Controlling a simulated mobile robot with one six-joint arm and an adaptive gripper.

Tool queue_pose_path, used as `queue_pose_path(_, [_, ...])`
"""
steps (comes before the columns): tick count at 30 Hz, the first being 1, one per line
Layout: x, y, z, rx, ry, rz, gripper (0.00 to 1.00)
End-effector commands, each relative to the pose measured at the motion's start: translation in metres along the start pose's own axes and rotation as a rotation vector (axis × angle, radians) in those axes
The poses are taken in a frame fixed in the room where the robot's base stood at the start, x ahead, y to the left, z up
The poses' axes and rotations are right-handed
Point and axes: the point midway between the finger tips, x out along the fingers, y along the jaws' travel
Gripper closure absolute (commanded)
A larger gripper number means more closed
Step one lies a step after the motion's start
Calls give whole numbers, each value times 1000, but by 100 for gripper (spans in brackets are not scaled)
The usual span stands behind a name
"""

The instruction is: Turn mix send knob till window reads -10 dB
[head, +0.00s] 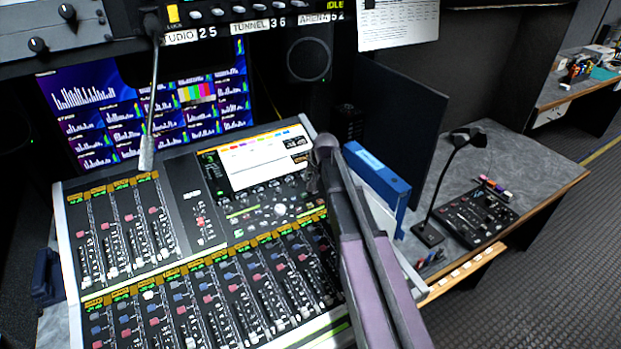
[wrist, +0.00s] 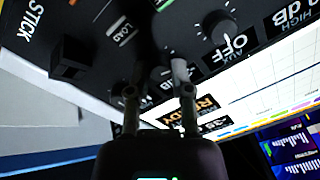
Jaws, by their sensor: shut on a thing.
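In the wrist view the two fingers of my gripper (wrist: 158,80) reach onto the console face, closed around a dark knob (wrist: 159,73). The knob is mostly hidden and its label cannot be read. Beside the fingers is a small dark window (wrist: 208,114) with orange "READY" and white characters like "35", partly covered by a finger. In the head view my gripper (head: 314,182) is at the upper right of the mixing console (head: 190,215), with the knob hidden behind it.
In the wrist view another knob (wrist: 217,28) stands close by, over an "AUX" window reading "OFF". A "STICK" socket (wrist: 70,57) is at left. A blue binder (head: 377,172) stands right of my arm. A gooseneck microphone (head: 464,140) rises from the right desk.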

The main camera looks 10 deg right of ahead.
Motion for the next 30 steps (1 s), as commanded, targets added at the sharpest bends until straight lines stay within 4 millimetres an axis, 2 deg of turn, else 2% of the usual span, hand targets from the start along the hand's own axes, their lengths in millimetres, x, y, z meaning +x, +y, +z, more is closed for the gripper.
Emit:
queue_pose_path(6, [0, 0, 2, 164, 5, 1, 100])
queue_pose_path(12, [0, 0, 2, 258, 9, 1, 100])
queue_pose_path(29, [0, 0, 2, 301, 10, 1, 100])
queue_pose_path(30, [0, 0, 2, 301, 10, 1, 66])
